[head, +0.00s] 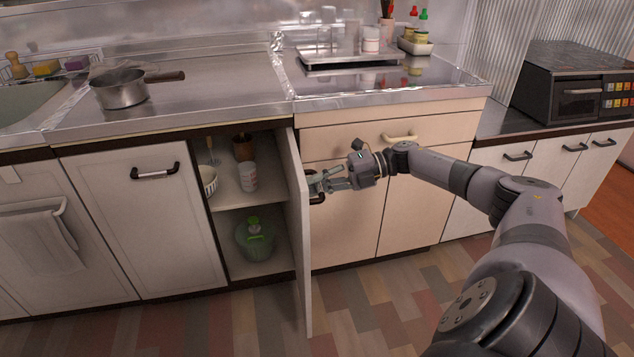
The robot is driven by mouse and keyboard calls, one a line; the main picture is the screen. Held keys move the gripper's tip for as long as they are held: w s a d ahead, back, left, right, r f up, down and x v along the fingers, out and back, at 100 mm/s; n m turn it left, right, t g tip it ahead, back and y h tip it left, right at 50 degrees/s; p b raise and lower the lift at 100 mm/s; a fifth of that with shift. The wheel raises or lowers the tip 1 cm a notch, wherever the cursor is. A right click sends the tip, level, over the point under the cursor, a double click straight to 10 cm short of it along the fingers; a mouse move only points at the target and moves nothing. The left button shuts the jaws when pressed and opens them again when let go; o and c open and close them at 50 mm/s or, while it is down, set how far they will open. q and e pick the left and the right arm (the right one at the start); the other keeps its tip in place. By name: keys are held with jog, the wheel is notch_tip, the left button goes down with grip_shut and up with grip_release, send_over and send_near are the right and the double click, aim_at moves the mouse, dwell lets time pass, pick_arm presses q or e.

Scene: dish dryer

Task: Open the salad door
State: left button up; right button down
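A pale cabinet door (300,235) under the counter stands swung out toward me, seen nearly edge-on. Its dark handle (316,200) is on the face turned to the right. My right gripper (318,183) is at this handle, with its fingers beside or around it. The fingers overlap the handle, so I cannot tell whether they are closed on it. Behind the door the cabinet is open. A green-lidded container (256,240) sits on its lower level, and a white bowl (208,180) and a white jar (248,177) are on the shelf. My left gripper is not in view.
Closed doors flank the open cabinet: one with a dark handle (155,173) at left and beige ones (410,205) at right. A pot (120,88) stands on the counter above. A microwave (575,85) is at the right. The floor before the cabinets is clear.

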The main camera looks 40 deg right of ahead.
jog(key=shift+a, duration=0.1)
jog(key=c, duration=1.9)
grip_release()
jog(key=v, duration=1.2)
